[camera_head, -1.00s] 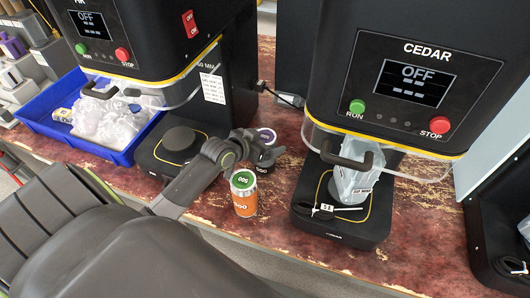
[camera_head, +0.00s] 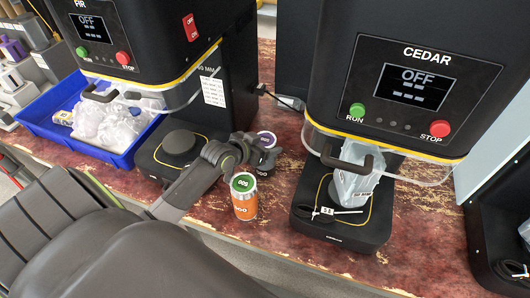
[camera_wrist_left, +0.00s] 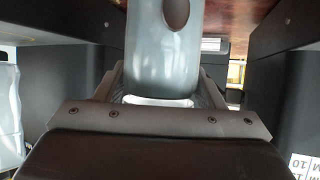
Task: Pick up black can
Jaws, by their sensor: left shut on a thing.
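The black can (camera_head: 264,171) stands on the worn red bench top, behind an orange can, with a purple and white ring on its top. My left gripper (camera_head: 262,156) is at the can, its fingers closed around the upper part. The fingers and the orange can hide much of the black body. My right gripper is not in view.
An orange can (camera_head: 244,204) with a green lid stands just in front. The CEDAR machine (camera_head: 400,85) with a clear bag (camera_head: 355,180) stands right. The FIR machine (camera_head: 150,40) and a blue crate (camera_head: 122,158) with bags are left.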

